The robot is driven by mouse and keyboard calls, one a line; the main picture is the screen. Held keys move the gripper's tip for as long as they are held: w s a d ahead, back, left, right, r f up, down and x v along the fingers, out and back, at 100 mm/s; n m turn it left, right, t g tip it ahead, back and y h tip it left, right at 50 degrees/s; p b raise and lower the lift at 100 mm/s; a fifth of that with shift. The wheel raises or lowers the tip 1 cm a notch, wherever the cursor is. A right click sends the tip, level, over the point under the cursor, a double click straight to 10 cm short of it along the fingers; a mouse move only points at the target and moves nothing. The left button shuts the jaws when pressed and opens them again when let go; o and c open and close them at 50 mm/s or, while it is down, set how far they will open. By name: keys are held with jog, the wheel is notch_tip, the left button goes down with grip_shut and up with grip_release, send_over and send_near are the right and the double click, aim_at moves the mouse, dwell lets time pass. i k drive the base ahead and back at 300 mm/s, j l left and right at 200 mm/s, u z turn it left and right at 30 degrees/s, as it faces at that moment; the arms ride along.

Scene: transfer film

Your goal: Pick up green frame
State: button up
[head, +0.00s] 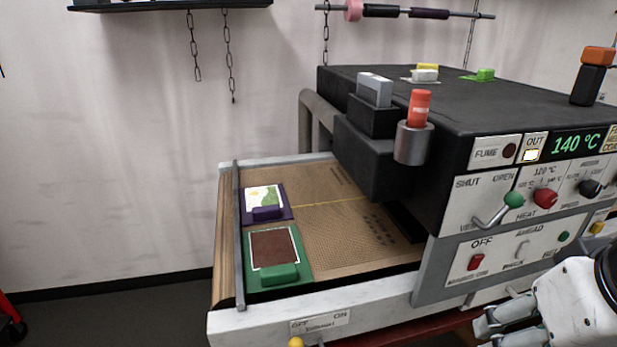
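The green frame (304,275) lies flat on the brown mesh bed of the machine, at its near left corner. It is a green board with a brown panel edged in white, and a raised green block (279,274) on its near right part. My gripper (488,329) is at the lower right edge, partly cut off, in front of the machine and well to the right of the green frame. Its fingers are seen from the side, and I cannot tell whether they are apart.
A purple frame (284,213) with a picture lies just behind the green one. A metal bar (238,240) runs along the bed's left edge. The black machine body (440,110) overhangs the bed's right side, with a red-capped item (419,105) in a metal cup. The mesh's middle (350,215) is clear.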

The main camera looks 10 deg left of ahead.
aim_at(274, 258)
jog(key=i+l+u, duration=0.5)
jog(key=l+u, duration=0.2)
